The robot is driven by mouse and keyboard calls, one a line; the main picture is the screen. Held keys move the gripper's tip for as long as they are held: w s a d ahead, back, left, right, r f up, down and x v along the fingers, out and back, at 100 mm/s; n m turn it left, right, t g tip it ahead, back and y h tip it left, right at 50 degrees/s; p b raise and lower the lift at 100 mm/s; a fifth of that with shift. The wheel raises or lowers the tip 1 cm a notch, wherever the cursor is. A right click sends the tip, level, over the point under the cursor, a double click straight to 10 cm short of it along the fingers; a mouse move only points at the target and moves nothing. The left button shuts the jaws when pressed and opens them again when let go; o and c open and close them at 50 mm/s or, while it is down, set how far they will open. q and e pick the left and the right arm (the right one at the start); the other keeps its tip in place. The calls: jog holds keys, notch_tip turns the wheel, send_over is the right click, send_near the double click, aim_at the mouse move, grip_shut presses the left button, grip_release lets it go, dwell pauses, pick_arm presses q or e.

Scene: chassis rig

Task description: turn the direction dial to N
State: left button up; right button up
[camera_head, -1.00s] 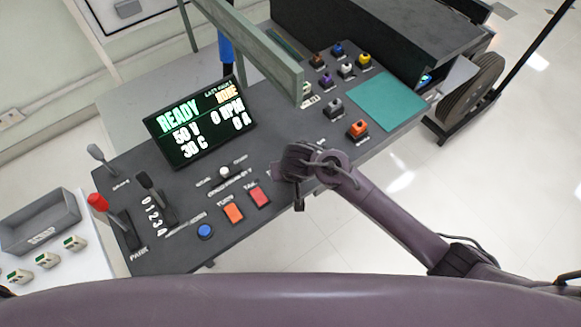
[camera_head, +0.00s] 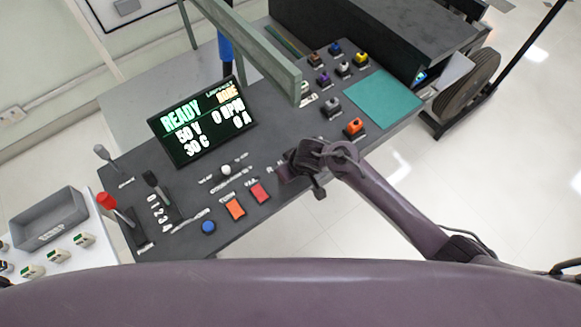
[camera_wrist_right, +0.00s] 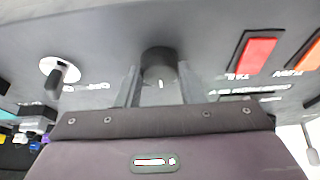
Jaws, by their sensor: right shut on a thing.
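In the right wrist view, a dark round knob (camera_wrist_right: 158,66) with a small white mark stands on the grey panel; it appears to be the direction dial. My right gripper (camera_wrist_right: 160,84) has one finger on each side of the knob and is shut on it. The lettering around the knob is too blurred to read, so its setting cannot be told. In the head view my right gripper (camera_head: 283,174) is at the panel's near edge, right of the red button (camera_head: 260,192), and hides the knob. My left gripper is not in view.
A white disc with a dark stub (camera_wrist_right: 60,74) sits beside the gripped knob. An orange button (camera_head: 235,209), a blue button (camera_head: 208,227), a pale-tipped switch (camera_head: 226,170) and a READY screen (camera_head: 203,122) are on the panel. Levers stand at its left end.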

jog(key=o, duration=1)
jog(key=v, duration=0.8)
jog(key=shift+p, duration=0.45)
